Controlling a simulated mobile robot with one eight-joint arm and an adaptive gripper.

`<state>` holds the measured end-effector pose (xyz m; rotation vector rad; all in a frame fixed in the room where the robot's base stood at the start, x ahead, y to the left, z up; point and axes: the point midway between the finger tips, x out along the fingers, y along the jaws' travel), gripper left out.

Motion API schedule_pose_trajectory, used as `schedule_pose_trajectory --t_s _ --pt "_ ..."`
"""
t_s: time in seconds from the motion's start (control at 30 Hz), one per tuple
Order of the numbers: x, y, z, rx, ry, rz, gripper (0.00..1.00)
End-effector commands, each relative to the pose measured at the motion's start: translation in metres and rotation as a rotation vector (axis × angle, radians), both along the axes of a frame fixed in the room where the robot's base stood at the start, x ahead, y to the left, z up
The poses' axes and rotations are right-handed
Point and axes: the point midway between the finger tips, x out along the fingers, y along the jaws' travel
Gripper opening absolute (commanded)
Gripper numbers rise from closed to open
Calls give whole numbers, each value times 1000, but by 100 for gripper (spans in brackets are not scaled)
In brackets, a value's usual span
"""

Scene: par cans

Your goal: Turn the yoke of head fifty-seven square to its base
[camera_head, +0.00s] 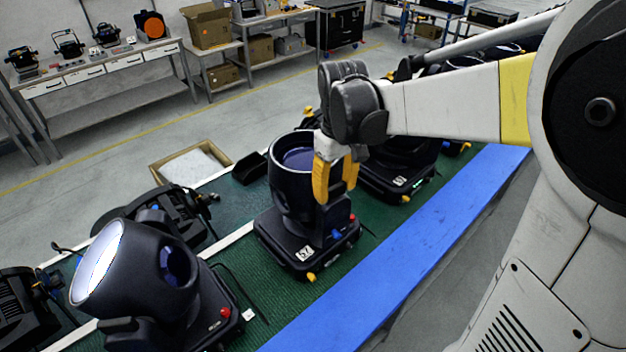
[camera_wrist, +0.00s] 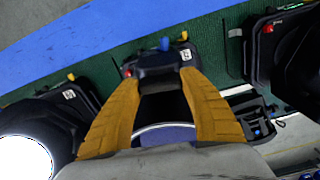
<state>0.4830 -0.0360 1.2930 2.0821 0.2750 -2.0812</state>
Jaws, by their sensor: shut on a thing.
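Head fifty-seven (camera_head: 292,190) stands in the middle of the head view, a black light with an open round barrel facing up. Its base (camera_head: 300,262) carries a white label reading 57 and lies on the green mat. Its yoke arm (camera_head: 341,212) rises at the right side, with red and blue knobs low down. My gripper (camera_head: 335,193) points down with its yellow fingers closed on the upper part of that yoke arm. In the wrist view, the fingers (camera_wrist: 160,78) straddle the dark yoke arm (camera_wrist: 163,103). The fingers hide part of the yoke, and I cannot tell its exact angle to the base.
A larger-looking head (camera_head: 140,272) stands at the near left, its lens bright. Another head (camera_head: 400,175) stands behind, beyond my gripper. A blue strip (camera_head: 400,265) runs along the right edge of the green mat. An open cardboard box (camera_head: 190,160) lies at the back.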

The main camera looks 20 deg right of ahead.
Motion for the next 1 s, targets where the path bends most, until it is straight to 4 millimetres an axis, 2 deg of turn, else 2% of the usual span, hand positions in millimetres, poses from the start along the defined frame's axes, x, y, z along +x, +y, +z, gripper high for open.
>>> schedule_pose_trajectory --t_s 0.17,0.5,0.53,0.57,0.6,0.87,1.0 --pt "5 -15 -1 -2 -1 115 9" --pt "5 -17 0 -2 -1 135 9" --pt "5 -17 0 -2 -1 135 59" --pt "5 -16 0 -2 -1 134 68" --pt "5 -16 0 -2 -1 134 74" --pt "5 -16 0 -1 0 134 74" --pt "6 -16 9 -1 0 134 74"
